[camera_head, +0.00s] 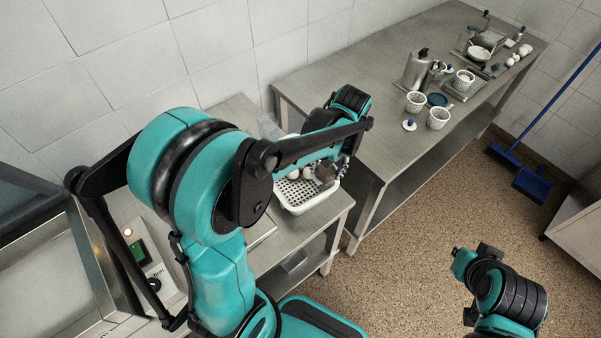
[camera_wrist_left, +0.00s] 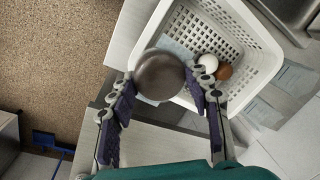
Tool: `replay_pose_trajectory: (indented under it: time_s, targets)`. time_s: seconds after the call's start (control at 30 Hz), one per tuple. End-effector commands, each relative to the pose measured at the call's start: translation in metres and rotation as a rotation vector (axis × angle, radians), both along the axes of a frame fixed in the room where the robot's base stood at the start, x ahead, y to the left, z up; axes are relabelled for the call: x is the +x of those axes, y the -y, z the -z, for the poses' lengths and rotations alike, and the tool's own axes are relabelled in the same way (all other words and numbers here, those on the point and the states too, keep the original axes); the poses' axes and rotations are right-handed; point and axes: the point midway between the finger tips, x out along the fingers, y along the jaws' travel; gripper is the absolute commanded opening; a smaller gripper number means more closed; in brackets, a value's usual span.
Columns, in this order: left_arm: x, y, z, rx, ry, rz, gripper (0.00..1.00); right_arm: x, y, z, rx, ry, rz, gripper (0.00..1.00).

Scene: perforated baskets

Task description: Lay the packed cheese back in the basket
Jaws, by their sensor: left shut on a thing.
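The packed cheese is a dark grey-brown round piece (camera_wrist_left: 160,75) in the left wrist view. My left gripper (camera_wrist_left: 158,76) is shut on it, one finger at each side. In the head view the cheese (camera_head: 325,172) shows small below my left wrist, partly hidden by the gripper (camera_head: 338,168). The white perforated basket (camera_head: 296,208) stands on the counter under it; its rim also shows in the left wrist view (camera_wrist_left: 262,38). The cheese overlaps the basket's corner there; I cannot tell its height. My right arm shows at lower right in the head view, its gripper out of sight.
A white ball-like item (camera_wrist_left: 208,63) and a brown one (camera_wrist_left: 223,72) lie in the basket near the right finger. A steel table (camera_head: 385,120) at the back right holds small white baskets (camera_head: 438,117) and a metal container (camera_head: 417,70). A blue broom (camera_head: 506,155) stands right.

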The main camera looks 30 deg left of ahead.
Motion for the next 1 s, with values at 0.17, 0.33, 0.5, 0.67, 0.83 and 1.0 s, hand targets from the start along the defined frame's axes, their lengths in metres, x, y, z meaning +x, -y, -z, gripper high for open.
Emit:
replay_pose_trajectory:
  time_s: [0.17,0.33,0.5,0.67,0.83,1.0]
  targets:
    - [-0.004,-0.045,0.029,-0.001,0.001,-0.006,0.14,0.000,0.000,0.012,0.000,0.000,0.000,0.00]
    - [-0.007,-0.071,0.044,-0.001,0.002,-0.003,0.14,0.000,0.000,0.018,0.000,0.000,0.000,0.00]
    - [-0.007,-0.078,0.051,0.000,0.001,0.001,0.14,0.000,0.000,0.019,0.000,0.000,0.000,0.00]
    - [-0.007,-0.077,0.073,-0.001,0.001,0.002,0.14,0.000,0.000,0.028,0.000,0.000,0.000,0.00]
    - [-0.007,-0.077,0.089,-0.001,0.001,0.002,0.14,0.000,0.000,0.033,0.000,0.000,0.000,0.00]
    - [-0.007,-0.077,0.087,-0.001,0.001,0.002,0.14,0.000,0.000,0.031,0.000,0.000,0.000,0.00]
